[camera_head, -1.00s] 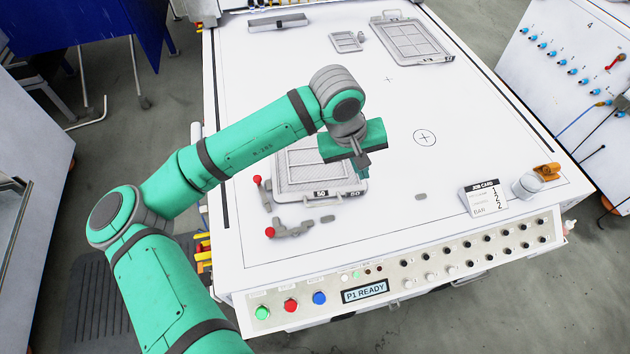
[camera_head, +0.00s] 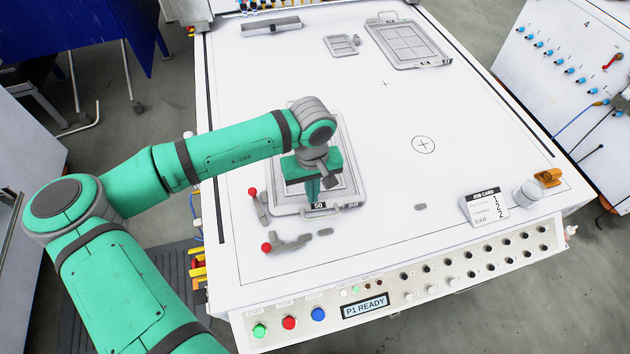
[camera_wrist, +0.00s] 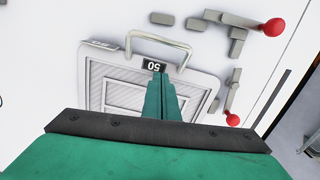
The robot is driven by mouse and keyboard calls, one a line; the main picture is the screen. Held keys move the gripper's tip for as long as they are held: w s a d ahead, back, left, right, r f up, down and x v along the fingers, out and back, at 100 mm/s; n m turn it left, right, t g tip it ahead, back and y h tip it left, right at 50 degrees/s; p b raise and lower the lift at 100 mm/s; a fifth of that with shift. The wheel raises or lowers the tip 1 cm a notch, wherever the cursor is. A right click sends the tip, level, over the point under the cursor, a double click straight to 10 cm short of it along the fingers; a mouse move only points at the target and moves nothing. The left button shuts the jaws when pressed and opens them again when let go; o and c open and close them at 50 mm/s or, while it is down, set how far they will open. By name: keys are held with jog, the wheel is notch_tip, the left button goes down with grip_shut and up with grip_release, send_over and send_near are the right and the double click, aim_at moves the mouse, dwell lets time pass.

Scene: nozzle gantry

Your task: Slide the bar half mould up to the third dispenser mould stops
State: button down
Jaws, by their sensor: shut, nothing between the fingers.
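A grey flat mould marked 50 (camera_head: 346,196) lies near the front left of the white table, with a wire handle on its front edge. I cannot tell for certain that it is the bar half mould. In the wrist view the mould (camera_wrist: 95,85) shows a ribbed panel, its label and its handle. My gripper (camera_head: 314,199) is shut and empty, pointing down over the mould's front part. In the wrist view its fingertips (camera_wrist: 161,80) are beside the label; contact cannot be told. My arm and gripper hide part of the mould.
Two red-knobbed clamps (camera_head: 290,243) stand left and front of the mould, with small grey blocks (camera_head: 325,232) nearby. Another mould (camera_head: 408,42) and a small frame (camera_head: 342,45) lie at the back. A job card (camera_head: 484,208) stands right. The table's middle is clear.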

aim_at(319, 207)
jog(key=shift+s+d+f, duration=0.15)
jog(key=shift+s+d, duration=0.1)
jog(key=shift+s, duration=0.35)
jog(key=shift+s+d+f, duration=0.15)
jog(key=shift+s+d, duration=0.05)
jog(key=shift+s, duration=0.4)
jog(key=shift+s+d+f, duration=0.15)
jog(key=shift+s+d, duration=0.1)
jog(key=shift+s, duration=0.35)
